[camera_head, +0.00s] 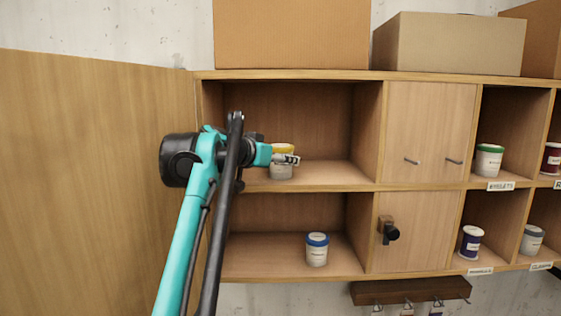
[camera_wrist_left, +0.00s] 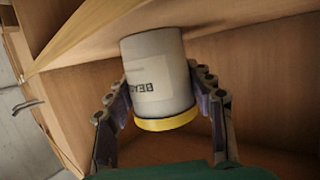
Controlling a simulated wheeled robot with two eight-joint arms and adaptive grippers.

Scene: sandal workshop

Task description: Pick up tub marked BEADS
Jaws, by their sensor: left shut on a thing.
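The tub (camera_head: 281,172) is pale with a yellow lid, and stands upright in the upper left compartment of the shelf unit. In the left wrist view the tub (camera_wrist_left: 160,70) appears upside down, with a partly readable label that starts "BE". My left gripper (camera_head: 287,159) reaches in from the left and is shut on the tub. In the left wrist view its fingers (camera_wrist_left: 162,88) lie on both sides of the tub. I cannot tell whether the tub's base touches the shelf board. My right gripper is not in view.
An open door panel (camera_head: 85,180) stands at the left. A blue-lidded tub (camera_head: 317,250) sits in the compartment below. Cupboard doors (camera_head: 428,125) with handles are right of the compartment. More tubs stand in the right compartments. Cardboard boxes (camera_head: 448,45) are on top.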

